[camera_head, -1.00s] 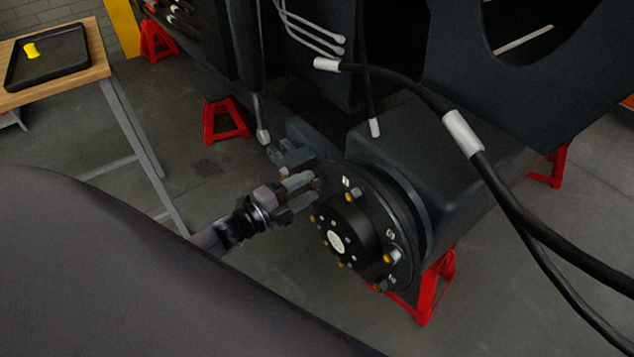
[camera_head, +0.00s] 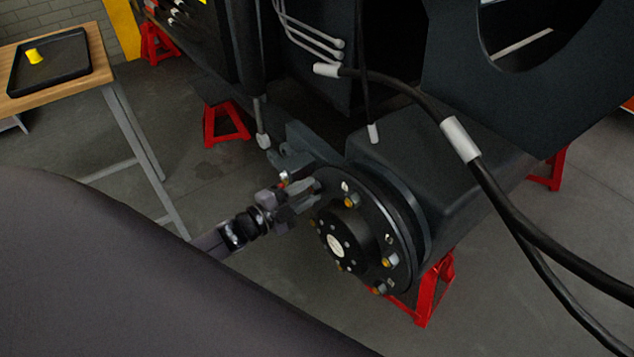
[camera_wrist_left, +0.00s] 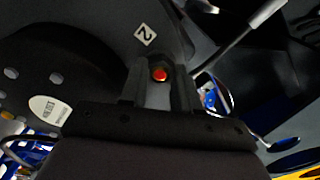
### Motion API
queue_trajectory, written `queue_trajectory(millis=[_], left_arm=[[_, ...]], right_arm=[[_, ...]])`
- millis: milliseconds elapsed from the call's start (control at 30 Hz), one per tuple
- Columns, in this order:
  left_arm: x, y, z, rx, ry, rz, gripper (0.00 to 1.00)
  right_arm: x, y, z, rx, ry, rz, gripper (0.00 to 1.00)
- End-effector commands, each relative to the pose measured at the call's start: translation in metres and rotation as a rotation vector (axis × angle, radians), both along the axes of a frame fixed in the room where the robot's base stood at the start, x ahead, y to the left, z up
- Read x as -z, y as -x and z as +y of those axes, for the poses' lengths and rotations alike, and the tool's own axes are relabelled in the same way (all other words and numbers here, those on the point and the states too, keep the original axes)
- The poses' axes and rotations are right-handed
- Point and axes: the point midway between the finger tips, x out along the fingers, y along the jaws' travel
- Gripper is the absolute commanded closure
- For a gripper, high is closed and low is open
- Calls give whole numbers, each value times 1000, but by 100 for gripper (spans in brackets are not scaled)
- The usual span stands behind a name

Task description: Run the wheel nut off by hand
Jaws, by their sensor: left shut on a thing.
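The black wheel hub (camera_head: 378,225) faces left on the end of the axle, with several brass-coloured nuts around its flange. My left gripper (camera_head: 308,194) is at the hub's upper left edge, its fingers pointing at the flange. In the left wrist view, the wheel nut (camera_wrist_left: 159,75) shows as a red-orange round end between the two fingers (camera_wrist_left: 158,90), below a diamond mark with a 2. The gripper is shut on this nut. The fingers hide most of the nut, and I cannot tell how far it sits on its stud. My right gripper is not in view.
Black hoses (camera_head: 480,170) with pale sleeves hang in front of the chassis at the right. Red stands (camera_head: 436,285) are under the axle and chassis.

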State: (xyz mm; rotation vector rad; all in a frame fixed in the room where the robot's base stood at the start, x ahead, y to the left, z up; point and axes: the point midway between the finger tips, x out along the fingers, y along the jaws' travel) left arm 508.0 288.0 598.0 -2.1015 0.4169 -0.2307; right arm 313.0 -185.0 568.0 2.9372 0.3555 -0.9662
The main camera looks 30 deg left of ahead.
Motion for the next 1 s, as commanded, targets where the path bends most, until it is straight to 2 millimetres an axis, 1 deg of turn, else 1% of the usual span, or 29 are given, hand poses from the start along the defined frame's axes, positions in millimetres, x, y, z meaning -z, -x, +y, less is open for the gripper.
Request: queue_trajectory(millis=[33,100,400,700,1000], left_arm=[[-2,1,1,1,66,32,100],[-1,2,1,1,168,74,100],[0,3,2,1,581,245,100],[2,4,2,-1,975,409,100],[3,5,3,-1,1360,569,100]], right_arm=[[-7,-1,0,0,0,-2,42],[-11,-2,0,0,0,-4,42],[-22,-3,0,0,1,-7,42],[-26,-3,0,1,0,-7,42],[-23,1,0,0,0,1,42]])
